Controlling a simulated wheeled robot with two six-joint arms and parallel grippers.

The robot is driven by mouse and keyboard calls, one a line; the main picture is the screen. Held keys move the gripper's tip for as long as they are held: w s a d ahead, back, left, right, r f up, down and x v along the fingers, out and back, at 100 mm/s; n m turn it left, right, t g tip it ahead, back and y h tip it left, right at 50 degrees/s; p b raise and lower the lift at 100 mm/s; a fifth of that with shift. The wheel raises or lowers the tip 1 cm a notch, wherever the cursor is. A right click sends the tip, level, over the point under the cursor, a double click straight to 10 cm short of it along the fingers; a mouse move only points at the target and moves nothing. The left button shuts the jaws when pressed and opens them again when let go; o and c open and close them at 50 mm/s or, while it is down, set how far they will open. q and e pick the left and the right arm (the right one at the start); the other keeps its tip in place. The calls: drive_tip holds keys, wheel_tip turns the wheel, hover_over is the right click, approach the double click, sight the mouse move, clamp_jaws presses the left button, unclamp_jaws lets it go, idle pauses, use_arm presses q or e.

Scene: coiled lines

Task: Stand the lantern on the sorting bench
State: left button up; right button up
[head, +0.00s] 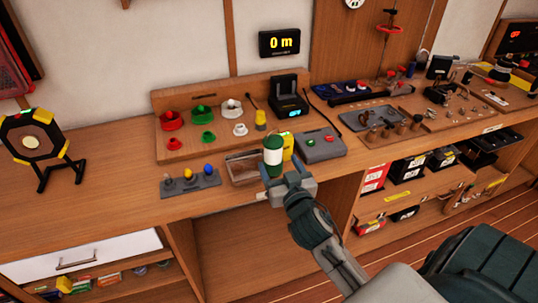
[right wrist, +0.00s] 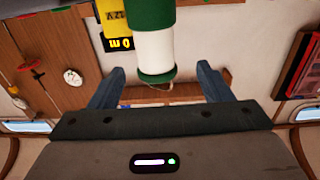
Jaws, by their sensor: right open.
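The lantern (head: 272,155) is a white cylinder with green ends, upright at the front of the bench in the head view. Its lower end is partly hidden by my gripper. In the right wrist view the lantern (right wrist: 155,50) appears upside down, with a thin cord loop at its green end. My right gripper (head: 283,173) is open just in front of the lantern. In the right wrist view its fingers (right wrist: 158,82) stand apart on either side of the lantern's line, with gaps on both sides. My left gripper is not in view. The wooden bench (head: 110,185) runs along the wall.
A grey box with buttons (head: 320,146) stands to the right. A grey rack with coloured knobs (head: 190,184) lies left. The bench's left part is mostly clear.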

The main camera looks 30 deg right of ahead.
sight(274, 155)
drive_tip(key=x, duration=0.3)
drive_tip(key=shift+w+d+p, duration=0.1)
drive_tip(key=shift+w+p, duration=0.25)
drive_tip(key=shift+p, duration=0.05)
drive_tip(key=x, duration=0.1)
drive_tip(key=p+x, duration=0.1)
drive_tip(key=x, duration=0.1)
drive_tip(key=p+x, duration=0.1)
drive_tip(key=shift+w+d+r, duration=0.2)
drive_tip(key=shift+w+d, duration=0.1)
drive_tip(key=shift+d, duration=0.1)
drive_tip(key=shift+w+f, duration=0.15)
drive_tip(key=shift+w, duration=0.1)
drive_tip(key=shift+s, duration=0.1)
drive_tip(key=shift+c, duration=0.9)
drive_tip(key=c, duration=1.1)
drive_tip(key=shift+r, duration=0.25)
drive_tip(key=shift+c, duration=0.2)
